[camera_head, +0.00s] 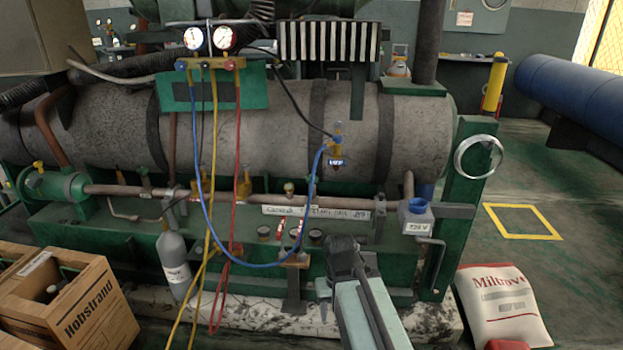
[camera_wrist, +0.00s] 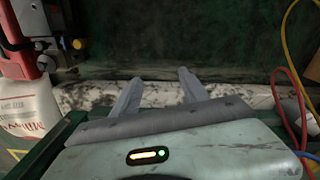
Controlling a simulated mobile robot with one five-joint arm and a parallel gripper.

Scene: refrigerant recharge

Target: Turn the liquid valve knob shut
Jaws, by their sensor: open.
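A blue round knob (camera_head: 417,205) sits on a grey box at the right. I cannot tell which of these is the liquid valve knob. My gripper (camera_head: 345,243) is low in front of the green frame, apart from these parts. In the wrist view its two grey fingers (camera_wrist: 160,88) are spread, with nothing between them.
A cardboard box (camera_head: 78,305) stands at lower left and a grey cylinder (camera_head: 174,265) leans beside it. A white bag (camera_head: 503,303) lies at lower right. Hoses hang left of my arm. A yellow floor square (camera_head: 523,237) marks clear floor at right.

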